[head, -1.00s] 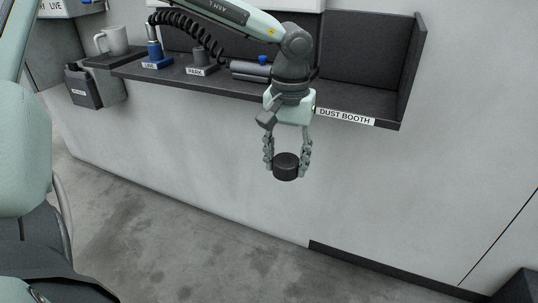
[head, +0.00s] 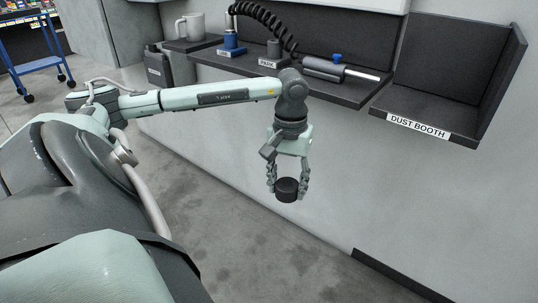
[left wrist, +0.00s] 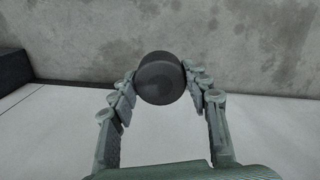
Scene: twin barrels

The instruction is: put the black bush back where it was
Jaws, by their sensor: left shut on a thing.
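The black bush (head: 287,190) is a short dark cylinder. My left gripper (head: 287,184) points down and is shut on it, with a finger on each side, in free space in front of the shelf and above the floor. The left wrist view also shows the bush (left wrist: 160,78) between the fingertips (left wrist: 160,82), with the grey floor beyond. The spot where the bush stood before cannot be told from these frames. My right gripper is not in view.
The dark shelf (head: 350,94) carries a white mug (head: 190,27), a blue-based holder (head: 231,42), a PARK holder (head: 273,50) and a grey cylindrical tool (head: 325,68). The dust booth (head: 440,115) is at the right. A blue cart (head: 35,50) stands far left. Floor below is clear.

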